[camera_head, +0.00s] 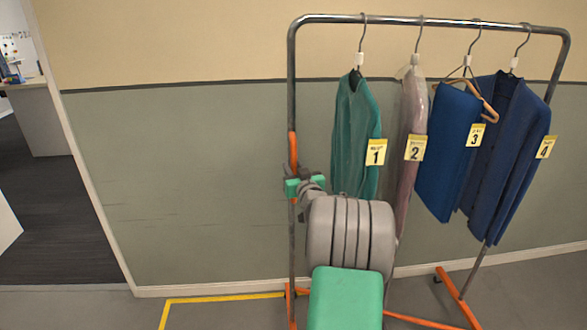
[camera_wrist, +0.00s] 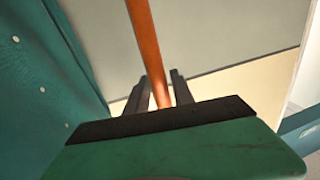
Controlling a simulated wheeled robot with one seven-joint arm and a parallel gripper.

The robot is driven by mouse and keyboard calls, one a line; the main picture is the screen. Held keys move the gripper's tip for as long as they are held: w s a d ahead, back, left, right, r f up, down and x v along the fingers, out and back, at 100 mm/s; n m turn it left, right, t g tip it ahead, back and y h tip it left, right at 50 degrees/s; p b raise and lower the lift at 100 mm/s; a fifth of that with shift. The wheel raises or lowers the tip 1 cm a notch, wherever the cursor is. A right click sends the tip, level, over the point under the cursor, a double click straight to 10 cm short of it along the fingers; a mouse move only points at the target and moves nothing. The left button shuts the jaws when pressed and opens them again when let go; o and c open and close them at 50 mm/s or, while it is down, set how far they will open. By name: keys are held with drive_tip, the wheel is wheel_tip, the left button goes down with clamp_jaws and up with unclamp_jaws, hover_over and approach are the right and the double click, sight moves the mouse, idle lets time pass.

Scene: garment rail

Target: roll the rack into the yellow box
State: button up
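The rack (camera_head: 430,19) is a grey metal garment rail with orange feet and an orange sleeve on its left post. It stands at the right in the head view, with several tagged garments hanging from it. The yellow box (camera_head: 215,298) is a yellow tape outline on the floor, partly in view, left of the rack's left foot. My gripper (camera_head: 292,186) is at the left post, just below the orange sleeve's middle. In the wrist view, the dark fingers of my gripper (camera_wrist: 160,92) close on both sides of the orange sleeve (camera_wrist: 146,40). My arm hides part of the rack's base.
A wall (camera_head: 180,180) runs close behind the rack. At the left is a doorway with dark floor and a desk (camera_head: 42,118) beyond. The floor inside the visible tape corner is clear. In the wrist view, a green garment (camera_wrist: 50,60) hangs close beside my gripper.

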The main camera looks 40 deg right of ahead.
clamp_jaws()
idle(1.1)
